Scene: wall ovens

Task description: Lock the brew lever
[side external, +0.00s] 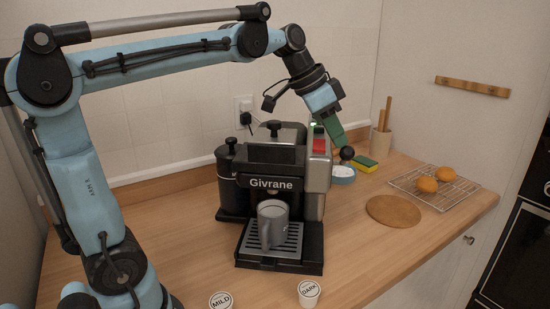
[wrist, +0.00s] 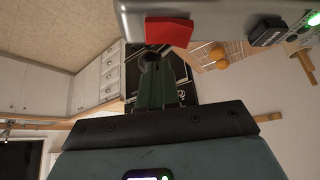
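The coffee machine (side external: 270,172), silver and black and marked Givrane, stands on the wooden counter. A round black knob (side external: 347,153), apparently the brew lever's end, shows at its right side; in the wrist view a dark ball (wrist: 148,57) shows by the fingertips. The lever's arm is mostly hidden. My gripper (side external: 342,143), with green fingers, reaches down beside the machine, its tips close to the knob. The fingers (wrist: 163,60) look close together in the wrist view; I cannot tell whether they touch or hold the knob. A red part (wrist: 168,32) is on the machine's side.
A grey mug (side external: 272,224) stands on the drip tray (side external: 252,248). MILD (side external: 220,300) and DARK (side external: 309,293) pods sit in front. A blue-rimmed bowl (side external: 343,176), sponge (side external: 366,163) and utensil holder (side external: 381,141) are behind; a round board (side external: 393,210) and rack (side external: 455,195) are right.

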